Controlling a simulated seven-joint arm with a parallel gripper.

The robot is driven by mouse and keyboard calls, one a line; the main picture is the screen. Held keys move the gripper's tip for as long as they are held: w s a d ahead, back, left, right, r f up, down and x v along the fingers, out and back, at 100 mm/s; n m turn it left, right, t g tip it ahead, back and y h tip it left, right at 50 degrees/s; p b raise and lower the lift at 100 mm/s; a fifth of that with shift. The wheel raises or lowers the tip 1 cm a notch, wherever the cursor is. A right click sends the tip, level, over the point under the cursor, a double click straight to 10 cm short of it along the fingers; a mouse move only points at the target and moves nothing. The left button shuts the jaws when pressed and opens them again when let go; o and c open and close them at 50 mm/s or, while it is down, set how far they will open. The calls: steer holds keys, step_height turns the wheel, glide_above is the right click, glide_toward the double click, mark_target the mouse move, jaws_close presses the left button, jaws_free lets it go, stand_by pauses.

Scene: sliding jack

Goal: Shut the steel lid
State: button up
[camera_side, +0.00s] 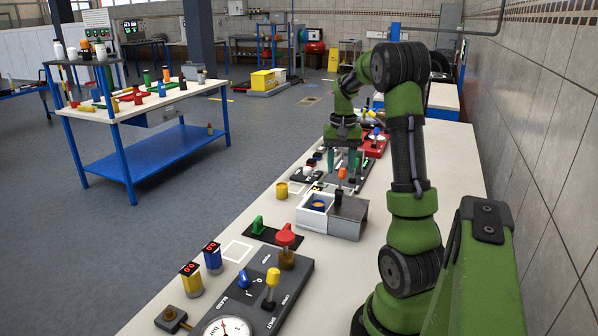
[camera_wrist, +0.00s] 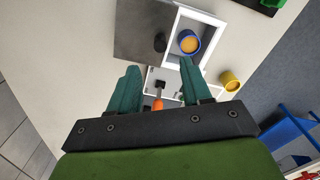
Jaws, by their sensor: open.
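The steel lid (camera_side: 350,222) is a grey plate with a black knob (camera_wrist: 160,42), on the right part of a white box (camera_side: 313,214). The lid also shows in the wrist view (camera_wrist: 140,30), drawn aside so that the box's left part is uncovered. A blue cup with orange-yellow contents (camera_wrist: 189,42) sits in the uncovered part; it also shows in the side view (camera_side: 318,205). My gripper (camera_side: 342,162) hangs beyond the box in the side view, over the bench. Its teal fingers are apart and empty in the wrist view (camera_wrist: 160,72), clear of the knob.
A yellow cup (camera_side: 282,190) stands on the bench left of the box. Nearer are a green handle (camera_side: 258,225) on a black plate and a dark panel with a gauge (camera_side: 228,328). A panel with an orange handle (camera_side: 342,173) lies beneath my gripper.

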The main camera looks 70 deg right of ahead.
mark_target(338, 193)
step_height(338, 193, down, 10)
steer(key=shift+r, duration=0.1)
stand_by(0.4)
jaws_close()
steer(key=shift+w, duration=0.1)
